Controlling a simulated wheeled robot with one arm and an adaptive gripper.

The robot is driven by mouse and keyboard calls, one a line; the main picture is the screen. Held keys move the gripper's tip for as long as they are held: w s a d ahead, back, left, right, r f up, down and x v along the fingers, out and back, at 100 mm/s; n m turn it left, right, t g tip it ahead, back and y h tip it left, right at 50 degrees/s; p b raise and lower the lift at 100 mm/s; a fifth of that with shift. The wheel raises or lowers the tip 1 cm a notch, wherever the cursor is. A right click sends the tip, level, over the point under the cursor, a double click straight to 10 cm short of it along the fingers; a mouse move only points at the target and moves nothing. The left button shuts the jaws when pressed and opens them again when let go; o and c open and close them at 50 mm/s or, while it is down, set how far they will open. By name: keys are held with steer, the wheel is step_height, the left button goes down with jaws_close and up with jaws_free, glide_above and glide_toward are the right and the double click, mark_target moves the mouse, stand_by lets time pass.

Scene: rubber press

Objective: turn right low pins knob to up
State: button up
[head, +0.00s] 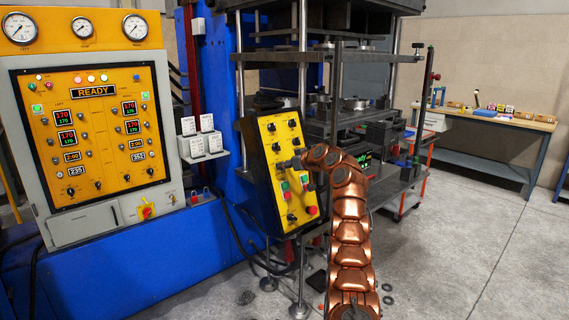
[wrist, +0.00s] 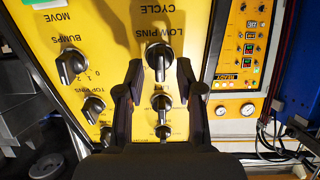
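The low pins knob (wrist: 157,55) is a black knob with a pale ridge, on the yellow control box beside the words LOW PINS in the wrist view. Its ridge stands nearly vertical in that picture. My gripper (wrist: 159,70) is open, with one dark finger to each side of this knob. Whether the fingers touch it I cannot tell. In the head view my gripper (head: 287,163) is at the face of the yellow control box (head: 262,160), at the end of my copper-coloured arm, and hides the knob there.
Other knobs sit close by, such as the bumps knob (wrist: 70,66), the top pins knob (wrist: 93,109) and a knob (wrist: 162,101) between my fingers' bases. A red button (head: 312,210) is lower on the box. A metal post (head: 302,90) stands near the box.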

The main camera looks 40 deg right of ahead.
steer(key=shift+w+f, duration=0.25)
steer(key=shift+w, duration=0.2)
jaws_close()
